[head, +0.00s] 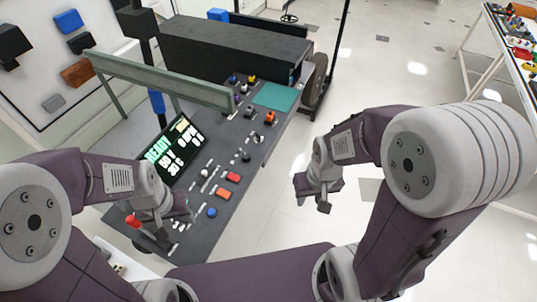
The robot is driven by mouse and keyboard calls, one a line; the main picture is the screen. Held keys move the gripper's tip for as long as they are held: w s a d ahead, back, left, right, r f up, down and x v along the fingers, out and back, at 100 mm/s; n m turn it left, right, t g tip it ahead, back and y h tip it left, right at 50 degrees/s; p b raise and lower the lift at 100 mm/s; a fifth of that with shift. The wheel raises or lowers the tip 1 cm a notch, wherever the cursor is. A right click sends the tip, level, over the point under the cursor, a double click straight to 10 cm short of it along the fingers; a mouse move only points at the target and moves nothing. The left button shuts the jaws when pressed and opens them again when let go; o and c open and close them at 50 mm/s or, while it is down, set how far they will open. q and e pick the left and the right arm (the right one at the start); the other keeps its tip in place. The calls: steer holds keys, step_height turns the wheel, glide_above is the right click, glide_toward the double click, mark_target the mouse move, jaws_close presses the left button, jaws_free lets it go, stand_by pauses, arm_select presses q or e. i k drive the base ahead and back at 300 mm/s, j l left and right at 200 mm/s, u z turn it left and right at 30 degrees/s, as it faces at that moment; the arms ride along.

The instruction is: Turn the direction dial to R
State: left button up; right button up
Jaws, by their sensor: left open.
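The dark control panel (192,222) carries a lit display (173,148) and several knobs, buttons and switches. Their labels are too small to read, so I cannot tell which one is the direction dial or where it points. An orange-topped knob (270,117) and a dark knob (249,112) sit toward the panel's far end. My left gripper (180,212) is open over the panel's near left part, beside the display, and partly hides small controls. My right gripper (313,193) is off the panel's right side, over the floor, with its fingers apart and empty.
A red button (233,177), an orange block-like control (223,193) and a blue button (211,212) sit on the near panel. A red-topped lever (133,221) stands at the near left. A grey-green bar (160,82) crosses above the panel. The floor right of it is clear.

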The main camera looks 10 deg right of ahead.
mark_target(246, 157)
steer(key=i+l+u, duration=0.45)
steer(key=l, duration=0.2)
steer(key=i+l+u, duration=0.2)
steer(key=l, duration=0.15)
steer(key=k, duration=0.1)
